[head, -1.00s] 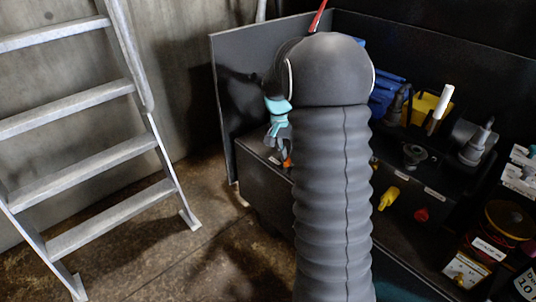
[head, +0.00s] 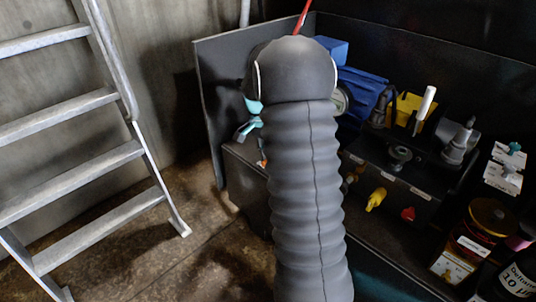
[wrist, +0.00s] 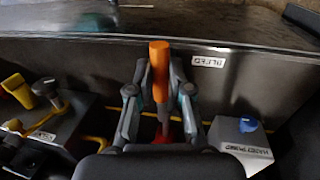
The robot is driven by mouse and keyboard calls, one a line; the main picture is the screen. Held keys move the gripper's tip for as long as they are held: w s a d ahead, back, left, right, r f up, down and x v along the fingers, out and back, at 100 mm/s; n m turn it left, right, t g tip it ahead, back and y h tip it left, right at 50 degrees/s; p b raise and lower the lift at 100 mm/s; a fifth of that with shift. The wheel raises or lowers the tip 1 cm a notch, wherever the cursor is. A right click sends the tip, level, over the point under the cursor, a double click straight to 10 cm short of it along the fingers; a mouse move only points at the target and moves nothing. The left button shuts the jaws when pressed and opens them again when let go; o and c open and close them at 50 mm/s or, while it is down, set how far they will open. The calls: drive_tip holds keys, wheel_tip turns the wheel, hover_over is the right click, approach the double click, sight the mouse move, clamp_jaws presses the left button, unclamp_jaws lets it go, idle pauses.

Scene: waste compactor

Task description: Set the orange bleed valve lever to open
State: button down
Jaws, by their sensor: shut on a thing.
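The orange bleed valve lever (wrist: 159,72) stands upright in the middle of the wrist view, with a darker red part below it. My gripper (wrist: 159,92) has its two teal-and-grey fingers closed on either side of the lever. A label reading roughly "BLEED" (wrist: 208,61) is on the dark panel just right of the lever. In the head view my arm hides most of this spot. The valve body is hidden.
A grey box with a blue knob (wrist: 246,128) sits right of my gripper. A yellow-handled part (wrist: 18,90) and a black knob (wrist: 47,92) are on the left. A yellow knob (head: 376,199) and red knob (head: 407,213) face forward. A ladder (head: 95,150) stands left; bottles (head: 470,240) stand right.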

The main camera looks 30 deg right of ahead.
drive_tip(key=shift+w+d+r, duration=0.1)
drive_tip(key=shift+w+d, duration=0.05)
drive_tip(key=shift+d, duration=0.1)
drive_tip(key=c, duration=1.1)
unclamp_jaws()
drive_tip(key=shift+a, duration=0.1)
drive_tip(key=r, duration=0.4)
drive_tip(key=w+r, duration=0.1)
drive_tip(key=r, duration=0.2)
drive_tip(key=w+r, duration=0.1)
drive_tip(key=r, duration=0.3)
drive_tip(key=shift+a+r, duration=0.35)
drive_tip(key=shift+a, duration=0.05)
